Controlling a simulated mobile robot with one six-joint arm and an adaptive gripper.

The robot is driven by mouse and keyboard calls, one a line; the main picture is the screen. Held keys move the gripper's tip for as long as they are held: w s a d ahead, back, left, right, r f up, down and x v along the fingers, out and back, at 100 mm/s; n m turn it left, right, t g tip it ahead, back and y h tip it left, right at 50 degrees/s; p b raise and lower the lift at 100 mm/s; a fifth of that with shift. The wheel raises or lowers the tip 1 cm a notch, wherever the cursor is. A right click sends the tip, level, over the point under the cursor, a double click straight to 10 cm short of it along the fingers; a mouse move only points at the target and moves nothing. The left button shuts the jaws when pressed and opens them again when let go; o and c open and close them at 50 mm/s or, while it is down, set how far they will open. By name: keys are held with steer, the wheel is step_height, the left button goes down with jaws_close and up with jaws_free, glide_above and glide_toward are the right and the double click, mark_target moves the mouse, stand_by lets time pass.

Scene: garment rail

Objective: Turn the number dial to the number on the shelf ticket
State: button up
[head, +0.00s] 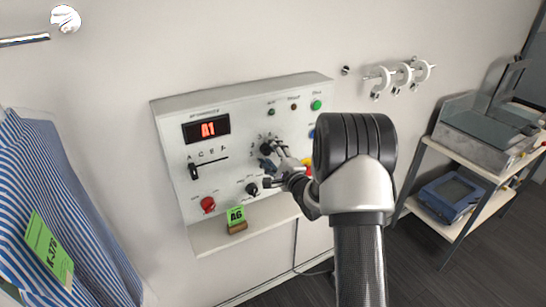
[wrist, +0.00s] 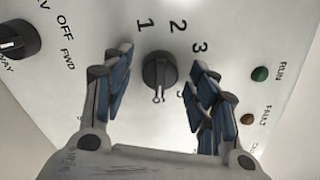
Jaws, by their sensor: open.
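The number dial (wrist: 159,70) is a black knob on the light grey panel, with 1, 2 and 3 printed around it in the wrist view; other numbers are partly hidden by a finger. The red display (head: 207,129) reads A1. The green shelf ticket (head: 236,215) reads A6 and stands on the shelf below the panel. My gripper (wrist: 160,62) is open, its blue-padded fingers on either side of the dial, with gaps visible. In the head view, my gripper (head: 269,168) is just below the dial (head: 267,148).
The panel also bears a letter slider (head: 193,171), a red knob (head: 208,204), a black OFF/FWD knob (head: 252,188) and a green RUN light (wrist: 260,74). A striped shirt (head: 62,215) hangs at left. A trolley (head: 470,204) stands at right.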

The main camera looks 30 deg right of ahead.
steer(key=s, duration=1.2)
steer(key=shift+d, duration=0.2)
steer(key=s+a+r+n+g+h+b, duration=0.25)
steer(key=s+a+r+n+g, duration=0.35)
steer(key=n, duration=0.4)
steer(key=s+a+f+n+g+y, duration=0.1)
steer(key=s+a+n+g, duration=0.2)
steer(key=s, duration=1)
steer(key=s+a+f+n+g+y+b, duration=0.1)
steer(key=s+a+n+g, duration=0.3)
steer(key=s+a+n, duration=0.4)
steer(key=s+a, duration=0.2)
steer(key=s, duration=0.2)
steer(key=shift+s+a+f+n, duration=0.35)
steer(key=shift+s+a+n, duration=0.05)
